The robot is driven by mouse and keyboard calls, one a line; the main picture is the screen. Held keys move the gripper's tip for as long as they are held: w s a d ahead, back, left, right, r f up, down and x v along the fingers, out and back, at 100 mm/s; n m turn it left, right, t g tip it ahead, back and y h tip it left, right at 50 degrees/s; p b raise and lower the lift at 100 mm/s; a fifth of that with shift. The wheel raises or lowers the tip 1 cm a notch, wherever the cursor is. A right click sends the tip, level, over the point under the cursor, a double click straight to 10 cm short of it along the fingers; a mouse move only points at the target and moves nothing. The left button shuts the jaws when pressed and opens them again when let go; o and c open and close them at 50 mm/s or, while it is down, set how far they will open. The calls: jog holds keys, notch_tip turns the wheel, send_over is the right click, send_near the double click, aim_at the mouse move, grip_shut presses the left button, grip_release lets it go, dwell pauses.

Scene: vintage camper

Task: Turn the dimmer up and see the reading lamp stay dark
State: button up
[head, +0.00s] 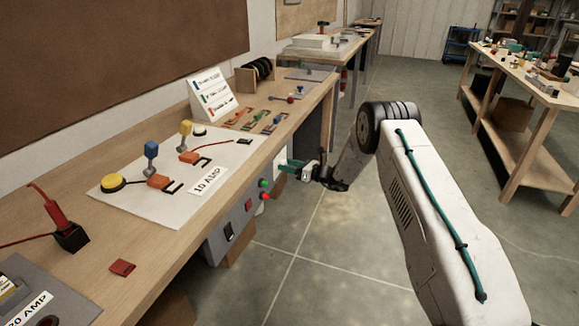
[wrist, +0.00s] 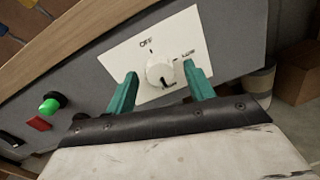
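The dimmer is a round white knob (wrist: 160,73) on a white plate (wrist: 205,45) fixed to the grey panel below the bench edge. The plate reads "OFF" at its top, with a second mark at the right that looks like "LOW". A dark pointer mark shows low on the knob. My gripper (wrist: 162,88) has teal fingers standing apart on either side of the knob, with a gap at each side. I cannot tell how far the fingertips reach around it. In the head view my gripper (head: 290,167) is at the panel's far end and hides the knob. No reading lamp is recognisable.
The panel also carries a green button (head: 264,183), red buttons and a black switch (head: 228,231). Above, the wooden bench holds a white board (head: 150,202) with coloured levers and a "10 AMP" label. Open floor (head: 310,260) lies to the right, with another table (head: 530,90) beyond.

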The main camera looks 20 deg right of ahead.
jog(key=v, duration=0.8)
jog(key=shift+w, duration=0.1)
dwell(0.3)
